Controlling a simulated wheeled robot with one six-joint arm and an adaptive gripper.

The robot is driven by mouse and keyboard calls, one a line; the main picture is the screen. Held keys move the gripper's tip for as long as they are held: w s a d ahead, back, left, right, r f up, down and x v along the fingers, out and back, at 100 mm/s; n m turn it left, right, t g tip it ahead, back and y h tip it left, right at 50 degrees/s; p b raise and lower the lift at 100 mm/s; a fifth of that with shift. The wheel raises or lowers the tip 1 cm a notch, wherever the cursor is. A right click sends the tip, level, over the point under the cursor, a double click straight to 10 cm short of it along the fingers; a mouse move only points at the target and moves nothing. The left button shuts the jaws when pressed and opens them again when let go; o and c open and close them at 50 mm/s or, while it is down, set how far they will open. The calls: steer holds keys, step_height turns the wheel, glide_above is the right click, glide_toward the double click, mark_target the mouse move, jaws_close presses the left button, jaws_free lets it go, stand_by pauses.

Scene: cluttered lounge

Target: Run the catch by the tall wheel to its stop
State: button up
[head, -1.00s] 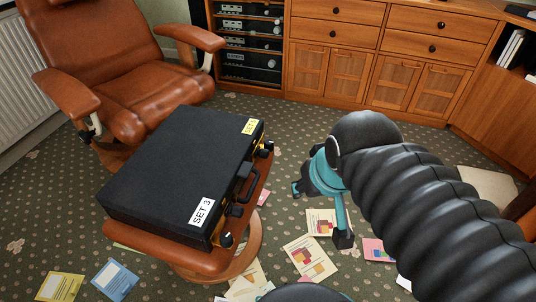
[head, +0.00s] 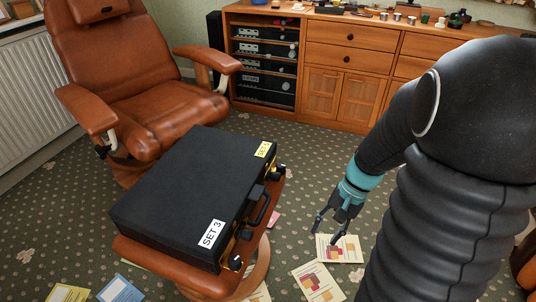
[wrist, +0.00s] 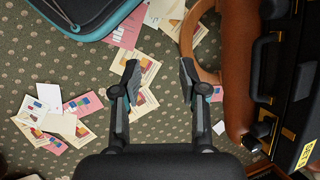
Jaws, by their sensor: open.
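A black case (head: 185,190) lies flat on a brown leather footstool (head: 150,262), with a white SET 3 label and a yellow label on its lid. Its handle side faces right, with a catch and dark wheel near the front corner (head: 236,262) and another catch and wheel near the far corner (head: 279,171). Which wheel is taller I cannot tell. The case also shows at the right of the wrist view (wrist: 295,75), with a catch and wheel (wrist: 263,129) near its yellow label. My gripper (head: 326,229) is open and empty, right of the case and apart from it (wrist: 160,72).
Papers (head: 318,284) lie scattered on the green patterned carpet. A brown leather armchair (head: 150,100) stands behind the footstool. A wooden cabinet (head: 335,95) with audio gear lines the back. Carpet is open between case and cabinet.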

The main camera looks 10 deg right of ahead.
steer(key=w+f+m+y, duration=0.4)
steer(key=f+m+y, duration=0.1)
steer(key=f, duration=0.2)
steer(key=m+t+y, duration=0.6)
steer(key=m+t, duration=0.3)
steer(key=t, duration=0.2)
glide_toward(280, 178)
steer(key=x, duration=0.5)
steer(key=p+x, duration=0.1)
steer(key=x, duration=0.5)
steer(key=shift+w+f, duration=0.2)
